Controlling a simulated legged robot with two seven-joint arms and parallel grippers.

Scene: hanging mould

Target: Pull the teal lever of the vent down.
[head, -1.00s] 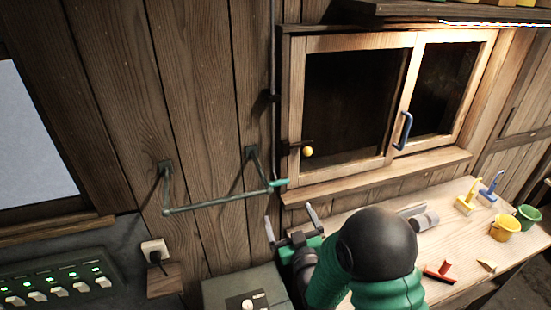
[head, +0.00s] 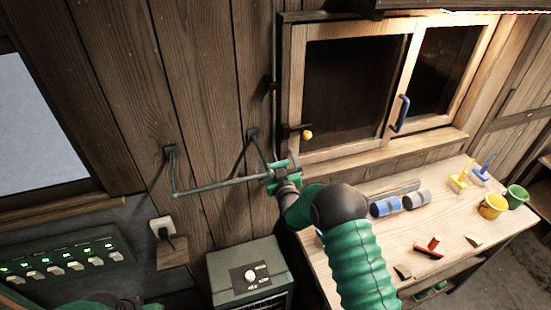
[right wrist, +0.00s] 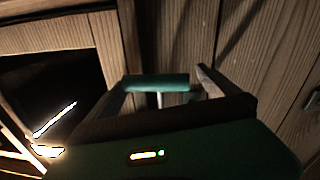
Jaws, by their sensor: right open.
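The teal lever (head: 279,164) is a short bar at the lower end of a thin dark rod on the plank wall, just left of the window. My right gripper (head: 282,169) is at the lever, with its fingers on either side of it. In the right wrist view the teal bar (right wrist: 157,82) lies across the gap between the open fingers (right wrist: 165,85). I cannot tell whether either finger touches it. My left gripper is not in view.
A grey-green rail (head: 215,184) on wall brackets ends close beside the lever. The window frame (head: 293,100) stands to the right. Below are a grey-green box with a dial (head: 250,275) and a wooden bench (head: 350,262) with tools and cups.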

